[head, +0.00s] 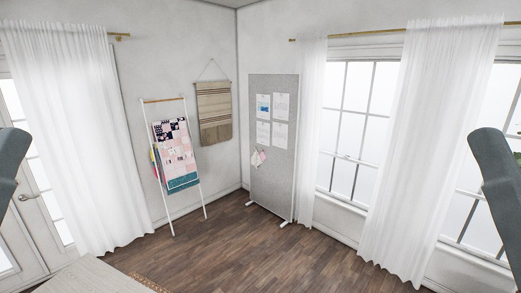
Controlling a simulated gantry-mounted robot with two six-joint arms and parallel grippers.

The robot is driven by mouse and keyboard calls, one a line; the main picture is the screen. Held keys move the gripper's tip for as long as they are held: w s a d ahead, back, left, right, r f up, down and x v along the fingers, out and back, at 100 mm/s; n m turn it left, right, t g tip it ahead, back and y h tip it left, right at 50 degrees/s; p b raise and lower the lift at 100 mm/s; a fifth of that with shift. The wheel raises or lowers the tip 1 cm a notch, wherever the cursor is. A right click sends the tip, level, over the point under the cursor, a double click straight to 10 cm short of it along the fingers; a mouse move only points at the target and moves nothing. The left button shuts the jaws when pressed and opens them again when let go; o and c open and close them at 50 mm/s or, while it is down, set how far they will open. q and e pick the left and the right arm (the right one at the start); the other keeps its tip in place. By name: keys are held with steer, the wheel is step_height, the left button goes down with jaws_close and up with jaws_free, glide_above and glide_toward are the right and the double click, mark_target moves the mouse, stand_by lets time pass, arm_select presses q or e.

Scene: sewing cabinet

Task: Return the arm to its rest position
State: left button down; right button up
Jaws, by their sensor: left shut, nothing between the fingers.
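Part of my left arm (8,168) shows as a dark grey-green rounded shape at the left edge of the head view. Part of my right arm (498,190) shows as a similar, larger dark shape at the right edge, tilted and cut off by the frame. I see no fingertips of either gripper. Neither arm part touches anything that I can see.
A pale tabletop corner (85,277) shows at the bottom left. A ladder rack with a patchwork quilt (178,157) and a grey pinboard (265,185) stand at the back. White curtains (415,150) hang by the windows. The wooden floor (245,250) is clear.

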step_height(320, 180, down, 37)
steer(key=b, duration=3.7)
steer(key=shift+b, duration=0.3)
